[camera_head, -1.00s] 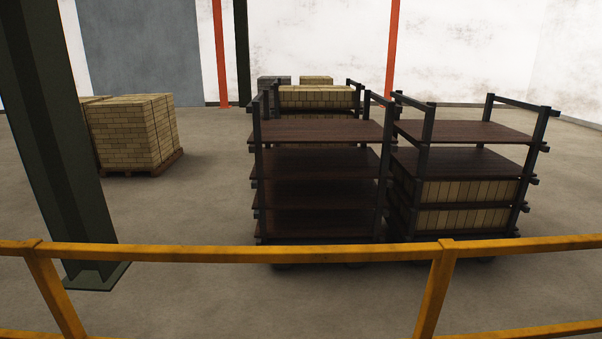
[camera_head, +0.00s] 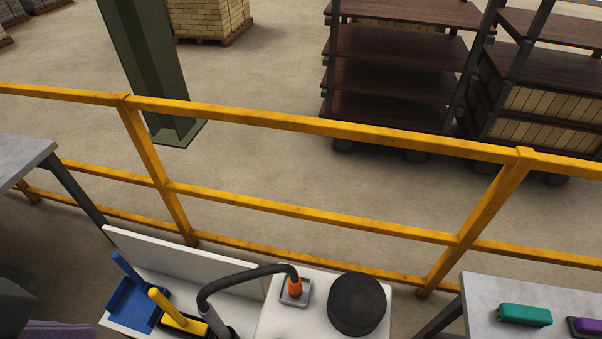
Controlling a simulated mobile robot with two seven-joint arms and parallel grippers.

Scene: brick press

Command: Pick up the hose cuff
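A dark hose (camera_head: 240,273) arches over a white unit at the bottom centre. At its right end an orange cuff (camera_head: 295,287) stands in a square grey fitting (camera_head: 303,297) on the white top. The hose's left end runs down into a grey tube-like piece (camera_head: 218,322), whose lower part is cut off by the frame edge. I cannot tell for sure which end piece is called the hose cuff; the orange one looks like a cuff. Neither of my grippers is in view.
A black round lid (camera_head: 357,303) sits right of the cuff. A blue dustpan (camera_head: 135,303) and a yellow-handled tool (camera_head: 178,312) lie left. A table with a green brush (camera_head: 524,315) stands right. A yellow railing (camera_head: 320,128) runs behind; racks (camera_head: 395,78) stand beyond.

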